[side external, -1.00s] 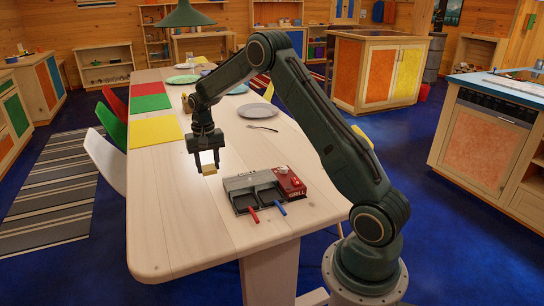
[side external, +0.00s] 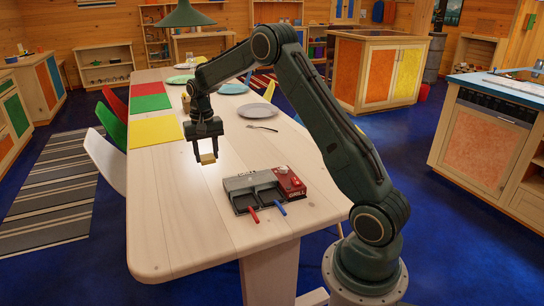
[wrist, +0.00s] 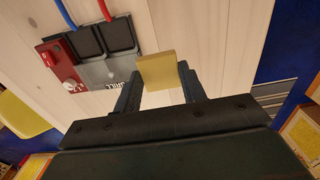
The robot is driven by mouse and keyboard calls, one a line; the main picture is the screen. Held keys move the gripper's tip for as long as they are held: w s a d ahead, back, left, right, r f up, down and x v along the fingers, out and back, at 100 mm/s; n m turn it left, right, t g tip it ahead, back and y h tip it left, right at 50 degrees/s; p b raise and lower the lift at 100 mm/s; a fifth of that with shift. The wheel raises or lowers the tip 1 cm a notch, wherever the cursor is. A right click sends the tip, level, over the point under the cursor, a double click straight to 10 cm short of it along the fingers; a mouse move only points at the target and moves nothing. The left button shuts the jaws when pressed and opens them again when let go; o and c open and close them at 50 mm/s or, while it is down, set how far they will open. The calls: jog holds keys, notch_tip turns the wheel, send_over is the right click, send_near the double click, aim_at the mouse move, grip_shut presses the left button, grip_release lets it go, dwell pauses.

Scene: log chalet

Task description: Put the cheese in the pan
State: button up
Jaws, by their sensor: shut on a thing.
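A pale yellow block of cheese (side external: 208,158) is held between the fingertips of my gripper (side external: 206,157), above the table and to the left of the grill. In the wrist view the cheese (wrist: 157,71) sits between the two dark fingers. Two small dark square pans are set side by side in the grill's front: one with a red handle (side external: 244,203) and one with a blue handle (side external: 268,194). The wrist view shows the red-handled pan (wrist: 119,33) closer to the cheese than the blue-handled pan (wrist: 87,42). I see no food in either pan.
The grey and red grill (side external: 290,183) stands on the pale wooden table (side external: 180,235). A fork (side external: 262,128) and a grey plate (side external: 259,111) lie farther back. A yellow mat (side external: 155,131) is at the left edge. The table's near left part is clear.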

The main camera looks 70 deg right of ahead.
jog(key=shift+s+d, duration=0.1)
jog(key=s+d+r+m, duration=0.1)
jog(key=s+d+m, duration=0.4)
jog(key=s+m, duration=0.3)
jog(key=m, duration=0.2)
send_over(246, 203)
notch_tip(246, 203, down, 15)
jog(key=shift+f, duration=0.1)
dwell(0.5)
jog(key=shift+a+f, duration=0.1)
jog(key=shift+f, duration=2.05)
jog(key=shift+f, duration=0.15)
jog(key=o, duration=0.7)
